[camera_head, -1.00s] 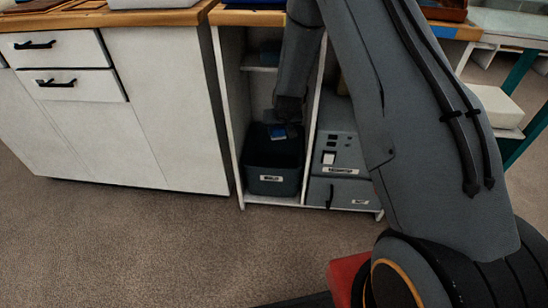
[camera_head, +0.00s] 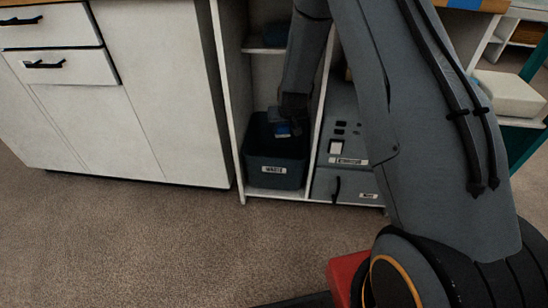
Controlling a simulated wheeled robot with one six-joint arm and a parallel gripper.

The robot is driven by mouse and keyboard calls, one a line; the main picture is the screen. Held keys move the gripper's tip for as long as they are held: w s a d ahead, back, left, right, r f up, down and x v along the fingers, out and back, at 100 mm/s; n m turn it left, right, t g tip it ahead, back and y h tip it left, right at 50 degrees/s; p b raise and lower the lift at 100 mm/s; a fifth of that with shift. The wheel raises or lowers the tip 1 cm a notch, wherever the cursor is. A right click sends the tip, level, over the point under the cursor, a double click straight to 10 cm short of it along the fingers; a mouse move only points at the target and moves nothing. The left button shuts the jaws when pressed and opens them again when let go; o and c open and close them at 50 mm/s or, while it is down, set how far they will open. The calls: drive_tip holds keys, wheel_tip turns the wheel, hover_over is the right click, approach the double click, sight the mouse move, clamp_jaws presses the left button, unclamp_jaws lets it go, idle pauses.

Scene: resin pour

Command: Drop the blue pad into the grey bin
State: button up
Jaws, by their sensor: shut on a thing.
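The grey bin (camera_head: 275,169) is dark, carries a white label that reads "WASTE", and stands on the low shelf of an open white cabinet. My gripper (camera_head: 288,122) points down into the bin's opening. It is shut on the blue pad (camera_head: 283,130), which shows as a small blue patch under the fingers, at about rim height or a little below. The fingers are dark and small, and most of the pad is hidden by them. The bin's floor is hidden in shadow.
A grey machine (camera_head: 343,139) with a labelled front stands right of the bin, behind a thin white divider (camera_head: 316,150). The cabinet's left side panel (camera_head: 229,110) is close to the bin. White drawers (camera_head: 62,66) are at the left. The carpet (camera_head: 150,240) in front is clear.

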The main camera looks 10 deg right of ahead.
drive_tip(key=shift+f, duration=0.1)
drive_tip(key=o, duration=1)
drive_tip(key=p+v, duration=0.3)
drive_tip(key=v, duration=0.4)
drive_tip(key=shift+s+r, duration=0.2)
drive_tip(key=shift+r, duration=0.1)
